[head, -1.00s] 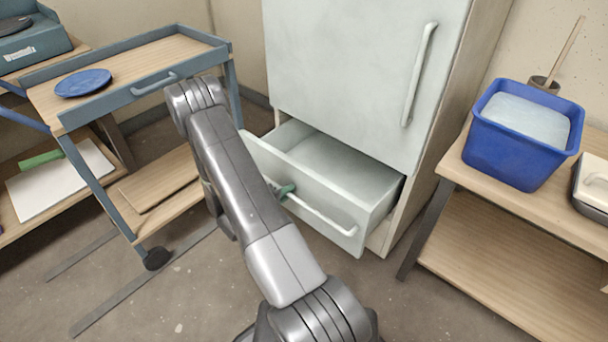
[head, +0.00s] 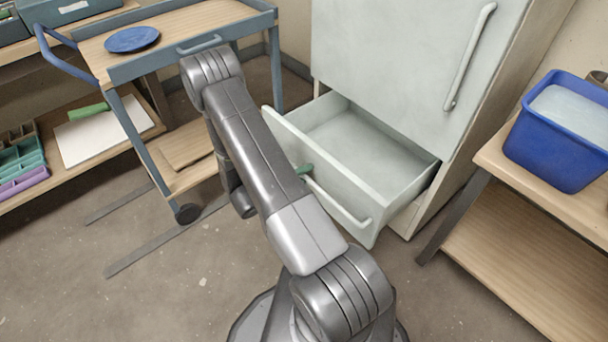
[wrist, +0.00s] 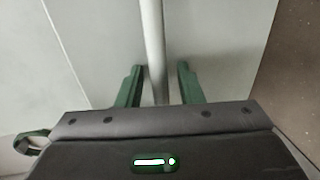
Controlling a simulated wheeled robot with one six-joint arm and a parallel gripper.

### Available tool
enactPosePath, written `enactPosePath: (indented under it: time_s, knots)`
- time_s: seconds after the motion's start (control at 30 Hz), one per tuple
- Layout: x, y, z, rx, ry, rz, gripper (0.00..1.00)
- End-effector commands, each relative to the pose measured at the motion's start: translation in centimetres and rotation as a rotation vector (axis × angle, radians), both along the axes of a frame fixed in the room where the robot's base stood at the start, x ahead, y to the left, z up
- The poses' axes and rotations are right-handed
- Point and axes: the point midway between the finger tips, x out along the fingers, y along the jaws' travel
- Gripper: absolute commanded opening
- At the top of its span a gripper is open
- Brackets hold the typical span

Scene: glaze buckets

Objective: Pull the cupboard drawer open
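The pale grey-green cupboard (head: 400,50) stands at the back, and its lower drawer (head: 330,165) is pulled well out, with its inside showing empty. The drawer's pale bar handle (head: 340,203) runs along its front; my arm hides its left part. In the head view my gripper is mostly hidden behind my arm, with a green fingertip (head: 304,169) at the handle. In the wrist view my gripper (wrist: 160,68) has its green fingers on either side of the handle bar (wrist: 152,35), with a visible gap at the right finger.
A blue-framed trolley (head: 200,22) with a blue plate (head: 132,39) stands to the left. A wooden shelf bench (head: 530,250) with a blue bucket (head: 560,145) stands close on the right. The floor (head: 180,290) at front left is clear.

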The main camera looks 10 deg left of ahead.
Motion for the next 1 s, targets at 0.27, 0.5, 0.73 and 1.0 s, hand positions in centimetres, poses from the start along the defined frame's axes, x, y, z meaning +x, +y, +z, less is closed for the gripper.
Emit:
enactPosePath:
  time_s: [0.27,0.5,0.73,1.0]
  knots:
    - [-0.2,0.2,0.1,0.0,0.0,0.001,0.33]
    - [-2.7,2.1,0.9,0.001,0.001,0.006,0.33]
    - [-6.7,5.0,1.9,0.0,0.0,0.005,0.33]
    - [-10.1,7.4,2.6,0.0,0.0,0.002,0.33]
